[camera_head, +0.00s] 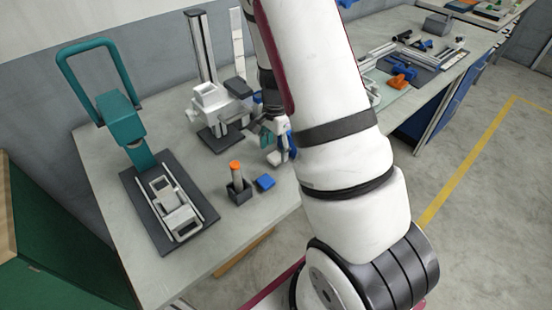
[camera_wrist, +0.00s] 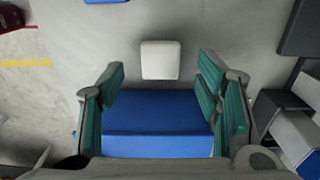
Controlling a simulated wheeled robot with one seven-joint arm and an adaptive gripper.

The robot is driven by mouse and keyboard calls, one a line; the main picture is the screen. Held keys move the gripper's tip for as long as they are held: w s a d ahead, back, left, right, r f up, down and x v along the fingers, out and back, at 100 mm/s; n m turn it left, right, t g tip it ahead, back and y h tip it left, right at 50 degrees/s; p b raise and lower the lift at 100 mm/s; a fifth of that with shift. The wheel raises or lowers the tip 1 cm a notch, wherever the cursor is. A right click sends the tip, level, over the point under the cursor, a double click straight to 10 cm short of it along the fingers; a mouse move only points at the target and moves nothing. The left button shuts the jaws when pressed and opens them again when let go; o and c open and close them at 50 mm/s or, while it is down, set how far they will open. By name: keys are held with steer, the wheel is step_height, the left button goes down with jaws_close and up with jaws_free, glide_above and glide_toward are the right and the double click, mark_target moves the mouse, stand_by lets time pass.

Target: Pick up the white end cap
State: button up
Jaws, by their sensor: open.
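In the wrist view a small white block, apparently the white end cap (camera_wrist: 160,60), lies just beyond my fingertips, about midway between them. A wide blue block (camera_wrist: 155,128) shows between my fingers, nearer the palm and next to the white piece. My gripper (camera_wrist: 162,88) is open, with its green pads apart on both sides and nothing clamped. In the head view my gripper (camera_head: 270,133) is low over the bench, partly behind my arm. A blue and white object (camera_head: 285,150) shows just below it; whether it touches the fingers I cannot tell.
A grey-white device (camera_head: 215,110) is left of my gripper. A teal press (camera_head: 122,115) stands farther left.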

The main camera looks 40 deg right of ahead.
mark_target(275, 156)
step_height(275, 156, down, 3)
steer(key=shift+d+f, duration=0.1)
steer(key=c, duration=1)
steer(key=shift+c, duration=0.2)
